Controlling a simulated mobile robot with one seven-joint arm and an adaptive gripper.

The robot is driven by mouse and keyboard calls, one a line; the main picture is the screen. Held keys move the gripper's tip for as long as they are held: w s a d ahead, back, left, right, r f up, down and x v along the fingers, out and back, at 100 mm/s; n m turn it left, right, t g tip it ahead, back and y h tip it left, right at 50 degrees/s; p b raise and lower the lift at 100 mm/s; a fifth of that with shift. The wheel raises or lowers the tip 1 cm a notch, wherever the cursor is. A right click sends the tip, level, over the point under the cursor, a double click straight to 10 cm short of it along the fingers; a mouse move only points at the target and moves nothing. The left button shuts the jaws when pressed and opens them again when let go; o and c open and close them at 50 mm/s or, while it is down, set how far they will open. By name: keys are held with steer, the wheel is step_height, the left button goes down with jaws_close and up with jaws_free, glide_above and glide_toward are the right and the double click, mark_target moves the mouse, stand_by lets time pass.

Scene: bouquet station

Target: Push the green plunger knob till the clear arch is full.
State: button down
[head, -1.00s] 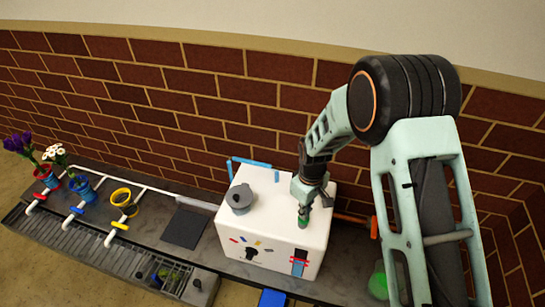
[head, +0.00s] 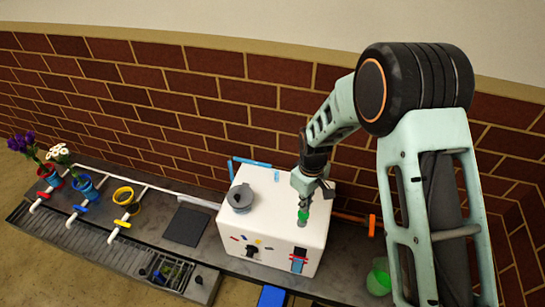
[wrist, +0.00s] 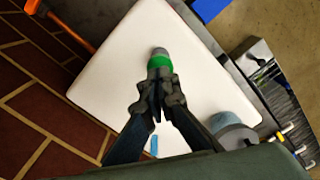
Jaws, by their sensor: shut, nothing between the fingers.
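The green plunger knob (head: 303,216) stands on the right part of the white box's top. A short grey part shows beneath it. In the wrist view the knob (wrist: 160,63) lies just beyond my fingertips. My gripper (head: 305,202) is shut and empty directly above the knob, pointing down. In the wrist view the shut fingertips (wrist: 157,78) overlap the knob's edge; I cannot tell whether they touch it. A thin arch (head: 250,162) with blue in it runs along the box's back edge. How full it is cannot be told.
The white box (head: 270,225) carries a grey lidded pot (head: 240,198) at its left. An orange pipe (head: 355,218) and a green bucket (head: 379,278) are to the right. Flower pots (head: 85,187) stand far left. The brick wall is close behind.

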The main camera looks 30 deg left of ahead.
step_height(320, 180, up, 9)
steer(key=p, duration=0.6)
